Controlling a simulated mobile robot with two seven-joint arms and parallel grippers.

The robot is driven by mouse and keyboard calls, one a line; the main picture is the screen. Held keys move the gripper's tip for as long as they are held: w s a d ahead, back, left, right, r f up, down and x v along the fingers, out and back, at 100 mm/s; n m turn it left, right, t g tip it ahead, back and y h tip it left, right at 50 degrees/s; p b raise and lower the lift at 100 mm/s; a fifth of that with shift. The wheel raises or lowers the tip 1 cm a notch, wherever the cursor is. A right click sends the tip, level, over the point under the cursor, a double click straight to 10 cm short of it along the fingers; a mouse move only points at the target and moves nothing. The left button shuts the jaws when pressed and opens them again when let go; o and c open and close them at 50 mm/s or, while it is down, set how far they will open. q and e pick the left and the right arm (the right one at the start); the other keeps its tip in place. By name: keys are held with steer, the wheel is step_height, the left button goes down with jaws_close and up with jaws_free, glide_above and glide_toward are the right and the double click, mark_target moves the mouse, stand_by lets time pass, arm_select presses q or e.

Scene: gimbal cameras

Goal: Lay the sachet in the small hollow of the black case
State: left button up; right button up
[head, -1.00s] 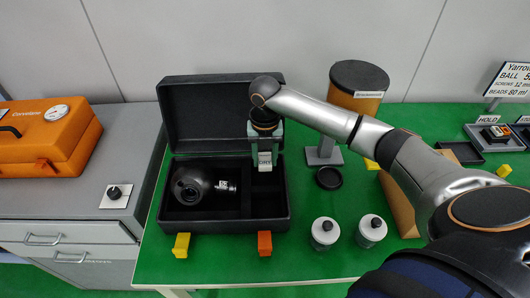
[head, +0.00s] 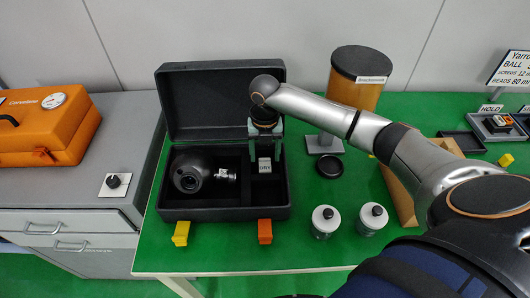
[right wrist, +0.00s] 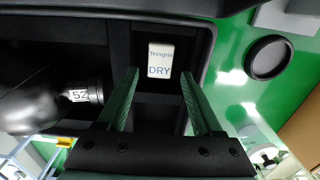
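The black case (head: 165,190) stands open on the green table, its lid tilted back. The small pale sachet (head: 264,165), marked DRY, lies in the small hollow at the upper right of the case; it also shows in the right wrist view (right wrist: 160,61). My right gripper (head: 265,150) is over this hollow. Its fingers (right wrist: 160,85) are spread, with gaps between them and the sachet. A dark ball-shaped camera (head: 189,177) with a metal fitting lies in the large hollow on the left. My left gripper is not in view.
A yellow block (head: 181,233) and an orange block (head: 264,231) sit at the case's front edge. Two white-topped jars (head: 326,220) (head: 372,218) and a round black dish (head: 329,165) stand right of it. An orange canister (head: 357,95) is behind.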

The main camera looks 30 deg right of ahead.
steer(key=shift+o, duration=0.8)
step_height(320, 180, up, 13)
steer(key=shift+f, duration=0.2)
